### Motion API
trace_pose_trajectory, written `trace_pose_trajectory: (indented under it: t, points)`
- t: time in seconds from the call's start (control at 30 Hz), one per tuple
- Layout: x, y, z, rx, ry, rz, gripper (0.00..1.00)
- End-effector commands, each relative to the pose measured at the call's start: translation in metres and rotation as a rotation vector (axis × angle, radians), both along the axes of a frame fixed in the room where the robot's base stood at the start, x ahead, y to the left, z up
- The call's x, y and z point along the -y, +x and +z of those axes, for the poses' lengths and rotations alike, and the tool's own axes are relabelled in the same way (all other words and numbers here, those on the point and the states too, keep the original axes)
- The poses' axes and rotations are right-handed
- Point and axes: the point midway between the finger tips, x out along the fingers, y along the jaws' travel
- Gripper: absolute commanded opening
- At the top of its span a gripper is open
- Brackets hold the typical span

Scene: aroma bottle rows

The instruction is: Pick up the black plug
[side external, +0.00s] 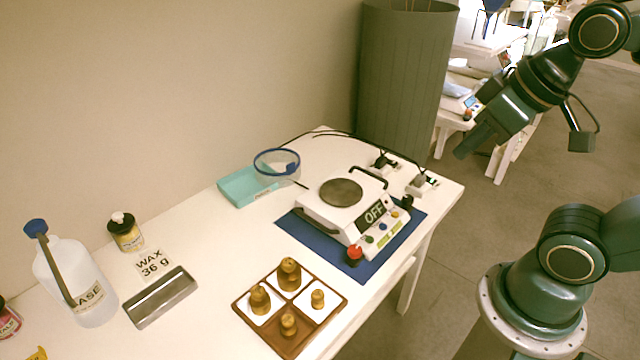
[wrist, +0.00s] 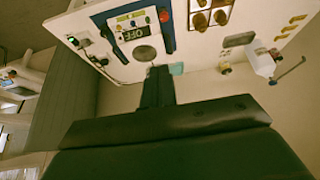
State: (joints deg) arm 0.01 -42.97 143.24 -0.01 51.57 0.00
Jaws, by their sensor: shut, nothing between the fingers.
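Two small socket units with dark plugs sit at the far right corner of the white table. One black plug (side external: 381,161) has a black cable running to it. The other dark plug (side external: 419,181) sits on a white base beside a green light. In the wrist view the socket units show small at the upper left, with a green light on one (wrist: 72,41); plug details are too small to tell. My gripper (side external: 466,150) is shut and empty, raised in the air right of the table corner, apart from both plugs. Its closed fingers also show in the wrist view (wrist: 157,88).
A white hot plate (side external: 325,212) reading OFF stands on a blue mat (side external: 292,226). A grey bin (side external: 405,80) stands behind the corner.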

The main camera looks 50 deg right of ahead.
Motion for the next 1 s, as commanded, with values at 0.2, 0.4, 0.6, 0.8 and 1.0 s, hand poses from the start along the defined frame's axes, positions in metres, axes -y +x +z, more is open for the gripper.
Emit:
trace_pose_trajectory:
  t: [0.2,0.4,0.6,0.8,1.0]
  points:
    - [0.0,0.0,0.0,0.0,0.0,0.0,0.35]
    - [0.0,0.0,0.0,0.0,0.0,0.0,0.45]
    - [0.0,0.001,0.001,-0.001,0.001,-0.004,0.45]
    - [0.004,0.013,0.008,-0.017,0.015,-0.047,0.45]
    - [0.013,0.043,0.021,-0.053,0.046,-0.149,0.45]
